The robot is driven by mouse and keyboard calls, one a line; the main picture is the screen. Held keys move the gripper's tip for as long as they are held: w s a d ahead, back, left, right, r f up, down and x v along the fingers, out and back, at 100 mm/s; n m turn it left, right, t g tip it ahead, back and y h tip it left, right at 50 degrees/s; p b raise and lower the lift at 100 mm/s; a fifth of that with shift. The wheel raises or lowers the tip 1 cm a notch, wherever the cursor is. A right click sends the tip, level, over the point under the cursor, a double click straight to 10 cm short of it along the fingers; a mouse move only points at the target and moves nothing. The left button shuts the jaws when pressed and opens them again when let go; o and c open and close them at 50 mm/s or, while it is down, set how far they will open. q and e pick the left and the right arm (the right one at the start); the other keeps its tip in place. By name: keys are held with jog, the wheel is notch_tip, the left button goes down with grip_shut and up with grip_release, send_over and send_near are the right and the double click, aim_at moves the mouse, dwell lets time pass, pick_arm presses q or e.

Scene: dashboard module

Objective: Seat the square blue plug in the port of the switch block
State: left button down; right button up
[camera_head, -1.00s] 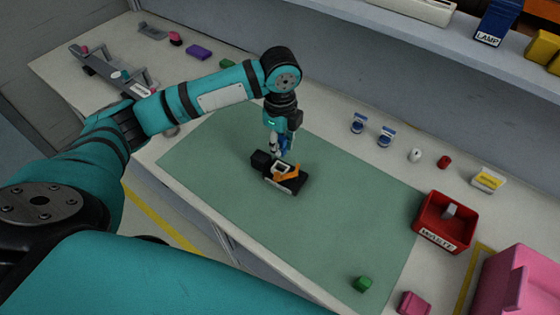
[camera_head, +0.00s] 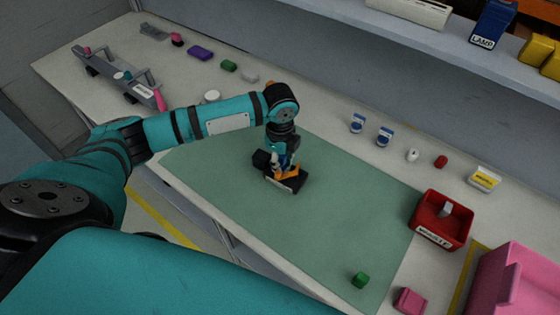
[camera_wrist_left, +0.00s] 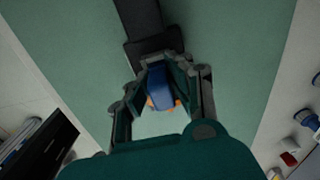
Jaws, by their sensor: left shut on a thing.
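My left gripper (camera_head: 280,160) points down over the switch block (camera_head: 298,183) on the green mat. In the left wrist view my left gripper (camera_wrist_left: 160,88) is shut on the blue plug (camera_wrist_left: 158,86), which shows between its fingers. The switch block is black with an orange part (camera_head: 286,174) and a black end piece (camera_head: 261,158). In the left wrist view the dark body of the block (camera_wrist_left: 150,32) reaches away beyond the fingertips. The gripper hides the port, so I cannot tell whether the plug is in it. My right gripper is not in view.
The green mat (camera_head: 340,215) is mostly clear. A green cube (camera_head: 360,280) lies near its front right corner. A red waste bin (camera_head: 442,220) and a pink container (camera_head: 520,285) stand at the right. Blue-and-white items (camera_head: 385,137) sit along the back.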

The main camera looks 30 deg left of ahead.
pick_arm(q)
jog(key=shift+s+d+f, duration=0.1)
jog(key=shift+s+f, duration=0.55)
jog(key=shift+f, duration=0.35)
jog(key=c, duration=1.5)
grip_release()
jog(key=shift+o, duration=1.2)
jog(key=shift+w+f, duration=0.15)
jog(key=shift+o, duration=0.3)
jog(key=shift+w+f, duration=0.15)
jog(key=shift+w, duration=0.2)
jog(key=shift+s, duration=0.1)
jog(key=shift+r, duration=0.2)
